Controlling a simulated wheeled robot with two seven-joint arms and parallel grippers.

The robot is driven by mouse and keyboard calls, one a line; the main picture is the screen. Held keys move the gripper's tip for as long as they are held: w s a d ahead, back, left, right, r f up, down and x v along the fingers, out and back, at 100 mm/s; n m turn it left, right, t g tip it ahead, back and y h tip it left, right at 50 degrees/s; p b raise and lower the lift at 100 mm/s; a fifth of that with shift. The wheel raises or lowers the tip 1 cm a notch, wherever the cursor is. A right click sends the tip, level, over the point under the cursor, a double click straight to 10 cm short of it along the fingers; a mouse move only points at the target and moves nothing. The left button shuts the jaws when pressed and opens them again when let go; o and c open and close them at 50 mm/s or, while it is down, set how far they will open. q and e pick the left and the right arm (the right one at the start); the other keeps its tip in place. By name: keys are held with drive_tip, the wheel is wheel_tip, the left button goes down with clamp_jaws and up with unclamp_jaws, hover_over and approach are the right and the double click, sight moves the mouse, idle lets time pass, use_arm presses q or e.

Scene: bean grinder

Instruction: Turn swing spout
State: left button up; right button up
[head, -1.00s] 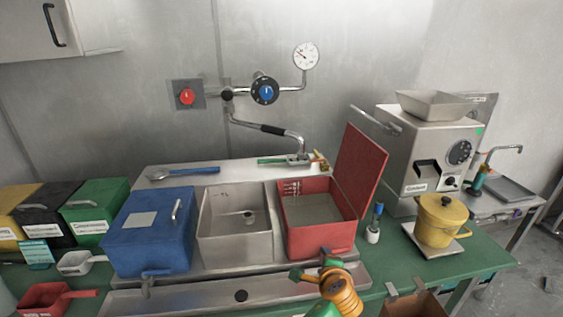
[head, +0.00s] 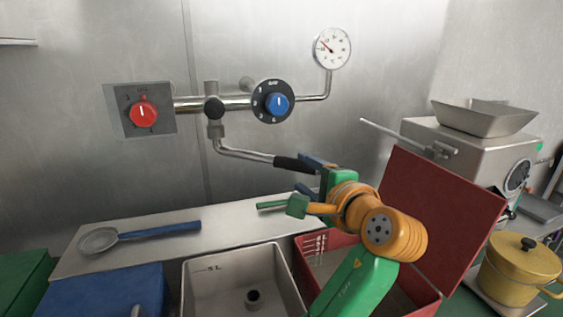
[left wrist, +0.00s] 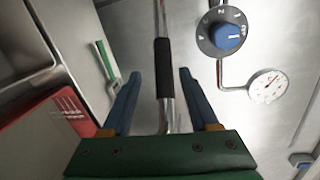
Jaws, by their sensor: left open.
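The swing spout (head: 245,154) is a chrome pipe hanging from the wall valve, with a black sleeve (head: 293,163). It runs right, and its outer end is hidden behind my left gripper (head: 309,174). That gripper has blue fingers and a green body, and is open at the end of the sleeve. In the left wrist view, its blue fingers (left wrist: 160,74) lie one on each side of the spout, with the black sleeve (left wrist: 163,66) beyond and chrome pipe (left wrist: 167,112) between them. I see gaps on both sides in that view. My right gripper is not in view.
A red knob (head: 143,113), a blue-centred dial (head: 277,102) and a gauge (head: 332,48) are on the wall. Below are a steel sink (head: 224,272), a blue-handled strainer (head: 160,232) and a red bin with its raised lid (head: 448,215). A yellow pot (head: 515,272) stands right.

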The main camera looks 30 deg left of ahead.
sight(299, 167)
use_arm(q)
drive_tip(key=shift+w+a+r+p, duration=0.2)
drive_tip(key=shift+w+a+p, duration=0.25)
drive_tip(key=shift+a+p, duration=0.1)
drive_tip(key=shift+w+a+r+p, duration=0.15)
drive_tip(key=shift+w+a+p, duration=0.25)
drive_tip(key=shift+p, duration=0.15)
drive_tip(key=x, duration=0.3)
drive_tip(key=shift+f, duration=0.35)
drive_tip(key=shift+s+d, duration=0.1)
drive_tip(key=shift+d, duration=0.05)
clamp_jaws()
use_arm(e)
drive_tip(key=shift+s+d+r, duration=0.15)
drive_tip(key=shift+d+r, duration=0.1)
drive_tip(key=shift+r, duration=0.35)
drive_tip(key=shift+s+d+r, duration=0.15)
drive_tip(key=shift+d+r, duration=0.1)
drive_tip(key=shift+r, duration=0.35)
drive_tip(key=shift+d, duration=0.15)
